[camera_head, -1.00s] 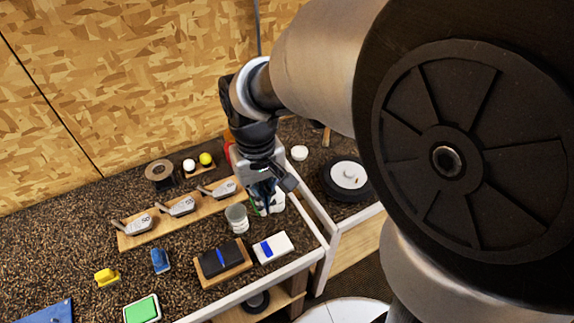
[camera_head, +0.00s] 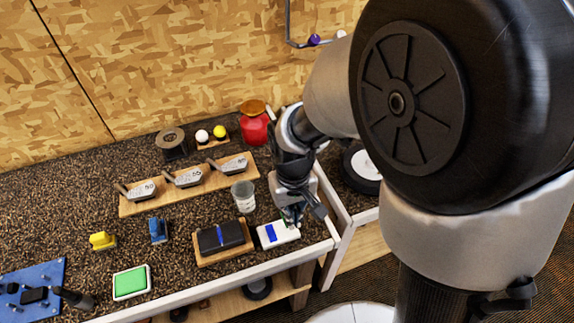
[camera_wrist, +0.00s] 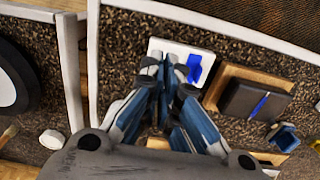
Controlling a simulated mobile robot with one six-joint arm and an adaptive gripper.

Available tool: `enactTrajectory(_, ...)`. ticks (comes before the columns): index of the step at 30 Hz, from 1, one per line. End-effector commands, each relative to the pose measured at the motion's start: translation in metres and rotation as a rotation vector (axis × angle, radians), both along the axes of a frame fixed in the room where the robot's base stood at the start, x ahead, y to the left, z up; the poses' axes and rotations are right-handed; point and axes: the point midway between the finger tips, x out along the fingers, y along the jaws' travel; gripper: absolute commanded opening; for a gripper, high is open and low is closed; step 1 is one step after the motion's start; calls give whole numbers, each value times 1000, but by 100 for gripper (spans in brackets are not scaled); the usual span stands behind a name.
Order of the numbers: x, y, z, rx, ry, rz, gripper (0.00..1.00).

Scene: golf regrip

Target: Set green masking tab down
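My gripper (camera_head: 291,220) points down over the back edge of a white block (camera_head: 286,236) with a blue tab (camera_head: 271,233) on it. A small bit of green, which looks like the green masking tab (camera_head: 283,216), shows at my fingertips in the head view. In the wrist view my fingers (camera_wrist: 166,66) are nearly together over the white block (camera_wrist: 159,45), left of the blue tab (camera_wrist: 195,68). The green tab is hidden there. I cannot tell whether it touches the block.
A black block (camera_head: 209,240) with a blue strip on a wooden base stands just left of the white block. A clear cup (camera_head: 244,197) stands behind. A club rack (camera_head: 205,189), a red jar (camera_head: 254,127) and a green pad (camera_head: 131,281) are also on the counter. The counter's front edge is close.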

Motion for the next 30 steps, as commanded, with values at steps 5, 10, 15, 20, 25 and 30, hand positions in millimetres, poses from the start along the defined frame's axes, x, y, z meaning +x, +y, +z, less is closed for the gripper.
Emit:
enactTrajectory(5,-1,0,-15,-1,3,0,0)
enactTrajectory(10,0,0,-42,-1,2,0,0)
enactTrajectory(15,0,0,-45,1,-2,0,0)
enactTrajectory(20,0,0,-45,0,-1,0,0)
enactTrajectory(25,0,0,-48,0,-1,0,6)
enactTrajectory(30,0,0,-47,0,-1,0,18)
